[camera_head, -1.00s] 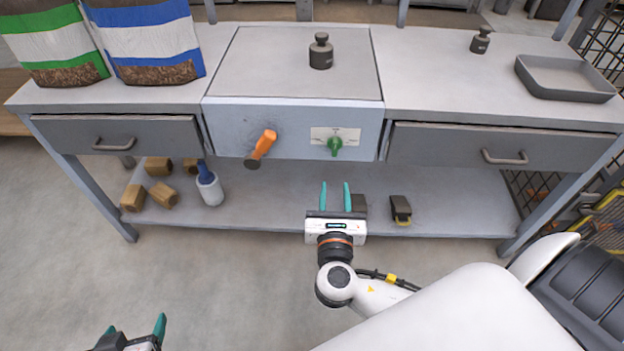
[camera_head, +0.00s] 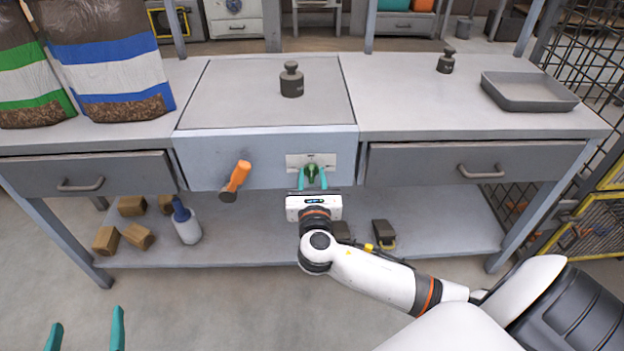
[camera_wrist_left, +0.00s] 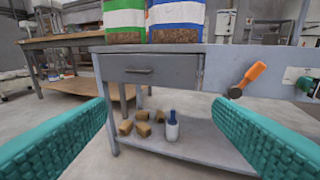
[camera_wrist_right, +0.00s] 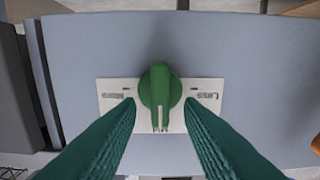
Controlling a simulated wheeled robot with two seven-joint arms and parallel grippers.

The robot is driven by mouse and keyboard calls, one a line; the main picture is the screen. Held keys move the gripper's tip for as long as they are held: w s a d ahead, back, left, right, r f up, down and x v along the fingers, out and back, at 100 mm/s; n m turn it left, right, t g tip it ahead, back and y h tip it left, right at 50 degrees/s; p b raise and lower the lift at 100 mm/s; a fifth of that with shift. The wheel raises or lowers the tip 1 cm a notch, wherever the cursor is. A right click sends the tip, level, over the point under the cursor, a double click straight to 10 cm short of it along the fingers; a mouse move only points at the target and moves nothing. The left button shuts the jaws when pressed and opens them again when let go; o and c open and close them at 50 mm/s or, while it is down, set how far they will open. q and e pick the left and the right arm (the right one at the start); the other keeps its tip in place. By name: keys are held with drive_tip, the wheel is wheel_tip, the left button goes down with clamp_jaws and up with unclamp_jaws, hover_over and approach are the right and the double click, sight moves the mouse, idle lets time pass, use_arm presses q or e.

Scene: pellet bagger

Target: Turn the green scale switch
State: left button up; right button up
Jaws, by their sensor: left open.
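The green scale switch (camera_head: 311,174) sits on a pale label plate (camera_head: 294,161) on the front panel of the scale. In the right wrist view the switch (camera_wrist_right: 160,90) has a round body, and its narrow handle points down the picture at the plate's middle mark. My right gripper (camera_head: 312,178) is open at the panel. Its fingertips stand on either side of the switch, with a visible gap on each side. My left gripper (camera_head: 86,318) is open and empty, low at the left, away from the bench.
An orange-handled lever (camera_head: 237,177) sticks out of the panel left of the switch. A dark weight (camera_head: 291,80) stands on the scale top. Drawers with handles flank the panel. A white bottle (camera_head: 187,226) and wooden blocks (camera_head: 138,236) are on the lower shelf. A tray (camera_head: 528,93) lies at right.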

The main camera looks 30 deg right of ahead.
clamp_jaws()
drive_tip(key=m+p, duration=0.2)
drive_tip(key=m, duration=0.1)
drive_tip(key=shift+s+d, duration=0.1)
drive_tip(key=shift+s, duration=0.05)
drive_tip(key=shift+f+m, duration=0.15)
drive_tip(key=shift+m, duration=0.75)
use_arm(q)
drive_tip(key=s+a+f+g+y, duration=0.1)
drive_tip(key=s+a+f+g, duration=0.1)
drive_tip(key=s+f+g, duration=0.2)
drive_tip(key=shift+s+a+f+g+y, duration=0.2)
drive_tip(key=shift+f+g+y, duration=0.2)
drive_tip(key=shift+f+g, duration=0.95)
use_arm(e)
drive_tip(key=shift+d+m, duration=0.15)
drive_tip(key=shift+m, duration=0.55)
use_arm(q)
drive_tip(key=shift+f+t, duration=0.3)
drive_tip(key=shift+t, duration=0.05)
